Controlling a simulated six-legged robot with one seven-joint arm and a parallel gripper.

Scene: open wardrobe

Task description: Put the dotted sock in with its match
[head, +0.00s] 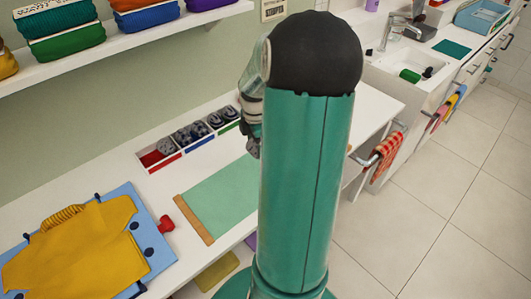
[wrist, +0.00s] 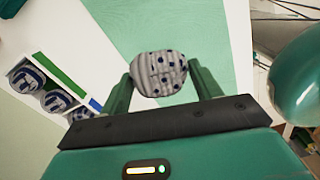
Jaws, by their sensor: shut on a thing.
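A rolled light-grey sock with dark blue dots (wrist: 158,73) sits between the two green fingers of my gripper (wrist: 163,82) in the wrist view. The gripper is shut on it and holds it over the green mat (wrist: 165,25). A white sock box (head: 185,145) stands on the counter in the head view, with red, blue and green front strips. Its left compartment holds something red (head: 152,158); the others hold rolled grey-and-dark socks (head: 190,134). In the wrist view, rolled socks with dark markings (wrist: 55,100) show at the left. My arm hides most of the gripper in the head view.
A yellow garment (head: 75,245) lies on a blue board (head: 145,225) at the left, beside a red object (head: 166,223). The green mat has a wooden edge (head: 193,219). A shelf (head: 130,42) with folded cloth hangs above. A sink (head: 405,70) is at right.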

